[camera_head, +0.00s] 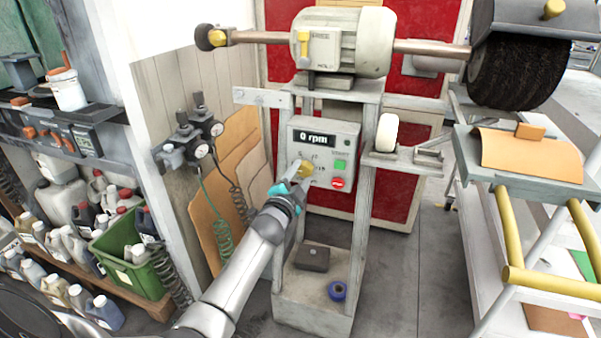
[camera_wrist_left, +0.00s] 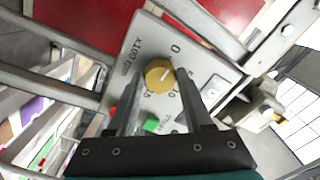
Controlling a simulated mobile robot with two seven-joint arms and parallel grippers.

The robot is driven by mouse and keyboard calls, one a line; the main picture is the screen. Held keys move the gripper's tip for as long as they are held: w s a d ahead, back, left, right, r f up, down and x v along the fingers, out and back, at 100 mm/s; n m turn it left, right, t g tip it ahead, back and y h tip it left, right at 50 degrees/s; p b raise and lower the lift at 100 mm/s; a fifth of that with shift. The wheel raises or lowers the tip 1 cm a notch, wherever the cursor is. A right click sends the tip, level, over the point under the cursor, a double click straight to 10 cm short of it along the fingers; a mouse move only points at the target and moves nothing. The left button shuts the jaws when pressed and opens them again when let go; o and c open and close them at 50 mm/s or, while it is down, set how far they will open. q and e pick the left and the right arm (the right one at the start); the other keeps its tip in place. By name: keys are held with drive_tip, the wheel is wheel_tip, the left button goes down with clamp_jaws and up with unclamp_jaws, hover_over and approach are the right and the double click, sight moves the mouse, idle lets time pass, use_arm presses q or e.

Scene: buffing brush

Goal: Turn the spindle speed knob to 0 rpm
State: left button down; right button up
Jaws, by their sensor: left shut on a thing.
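The control box (camera_head: 345,150) on the grinder stand carries a yellow spindle speed knob (camera_head: 306,168). Its dark display (camera_head: 314,138) reads "0 rpm". My left gripper (camera_head: 298,172) is at the box front, shut on the knob. In the left wrist view the knob (camera_wrist_left: 159,77) sits between the two dark fingers, which cover part of the dial marks. My right gripper is not in view.
A green button (camera_head: 340,164) and a red button (camera_head: 337,183) sit just right of the knob. The motor (camera_head: 345,40) with its shaft and a black brush wheel (camera_head: 520,70) is above. Air regulators (camera_head: 190,135) with coiled hoses hang at left.

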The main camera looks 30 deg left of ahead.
use_arm(q)
drive_tip(key=shift+n, duration=0.4)
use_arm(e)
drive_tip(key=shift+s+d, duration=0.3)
use_arm(q)
drive_tip(key=shift+c, duration=1.5)
unclamp_jaws()
drive_tip(key=shift+s, duration=0.1)
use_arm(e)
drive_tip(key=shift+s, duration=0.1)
